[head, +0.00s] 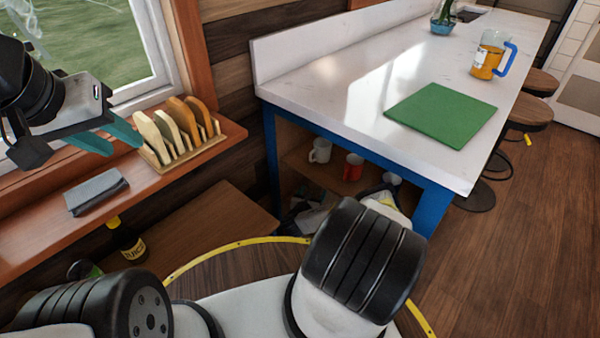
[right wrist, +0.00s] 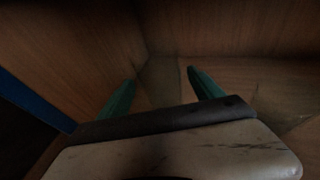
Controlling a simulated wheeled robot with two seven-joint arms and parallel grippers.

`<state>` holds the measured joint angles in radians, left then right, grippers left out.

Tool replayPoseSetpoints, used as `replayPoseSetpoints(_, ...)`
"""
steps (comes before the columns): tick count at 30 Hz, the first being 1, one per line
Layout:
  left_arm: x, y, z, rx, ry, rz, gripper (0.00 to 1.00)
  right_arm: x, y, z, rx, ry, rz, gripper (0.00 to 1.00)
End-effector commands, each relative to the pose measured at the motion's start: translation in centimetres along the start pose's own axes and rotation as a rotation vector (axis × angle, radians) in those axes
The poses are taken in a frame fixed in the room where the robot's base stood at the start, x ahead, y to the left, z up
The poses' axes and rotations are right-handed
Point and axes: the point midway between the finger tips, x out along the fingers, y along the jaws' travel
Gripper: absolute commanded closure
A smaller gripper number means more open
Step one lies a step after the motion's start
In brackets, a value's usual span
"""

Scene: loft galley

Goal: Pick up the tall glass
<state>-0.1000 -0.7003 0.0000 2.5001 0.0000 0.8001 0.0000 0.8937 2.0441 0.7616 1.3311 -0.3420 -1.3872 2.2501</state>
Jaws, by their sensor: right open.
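My right gripper (right wrist: 161,77) is open in the right wrist view, its two green fingers apart inside a dark wooden space. Between and beyond the fingers is a faint, see-through upright shape (right wrist: 160,82). It looks like a tall glass, but the view is too dark to be sure, and I cannot tell how far off it is. In the head view the right gripper is hidden, and no tall glass shows clearly. My left gripper (head: 123,147) is open and empty over the window sill, with its teal fingers apart.
A white counter (head: 330,75) on a blue frame holds a green mat (head: 441,115) and a blue-handled mug of amber drink (head: 489,56). Mugs (head: 320,150) stand on the shelf below. A rack of boards (head: 178,130) and a grey block (head: 96,192) sit on the sill.

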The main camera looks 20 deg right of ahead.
Motion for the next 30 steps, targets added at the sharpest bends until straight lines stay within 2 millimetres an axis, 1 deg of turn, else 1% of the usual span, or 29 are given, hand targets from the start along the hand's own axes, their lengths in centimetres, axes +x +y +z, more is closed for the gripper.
replayPoseSetpoints(3,0.0,0.0,0.0,0.000,0.000,0.000,0.64,2.0,-0.2,-0.1,-0.001,-0.002,-0.002,0.24)
replayPoseSetpoints(7,0.0,0.0,0.0,0.000,0.000,0.000,0.64,3.6,-0.2,-0.1,-0.001,-0.002,-0.002,0.24)
replayPoseSetpoints(11,0.0,0.0,0.0,0.000,0.000,0.000,0.64,4.2,-0.2,-0.1,0.001,0.000,-0.001,0.24)
replayPoseSetpoints(17,0.0,0.0,0.0,0.000,0.000,0.000,0.64,4.2,-0.2,-0.1,0.001,0.000,0.000,0.24)
replayPoseSetpoints(18,0.0,0.0,0.0,0.000,0.000,0.000,0.64,4.2,-0.2,-0.1,0.001,0.000,0.000,0.32)
replayPoseSetpoints(20,0.0,0.0,0.0,0.000,0.000,0.000,0.64,4.2,-0.2,-0.1,0.001,0.000,0.000,0.44)
replayPoseSetpoints(21,0.0,0.0,0.0,0.000,0.000,0.000,0.64,4.2,-0.2,-0.1,0.001,0.000,0.000,0.52)
replayPoseSetpoints(23,0.0,0.0,0.0,0.000,0.000,0.000,0.64,4.2,-0.2,-0.1,0.001,0.000,0.000,0.64)
replayPoseSetpoints(24,0.0,0.0,0.0,0.000,0.000,0.000,0.64,4.2,-0.2,-0.1,0.001,0.000,0.000,0.72)
replayPoseSetpoints(28,0.0,0.0,0.0,0.000,0.000,0.000,0.64,4.2,-0.2,-0.1,0.000,0.000,0.000,0.97)
replayPoseSetpoints(30,0.0,0.0,0.0,0.000,0.000,0.000,0.64,4.2,-0.2,-0.1,0.000,-0.001,0.000,0.99)
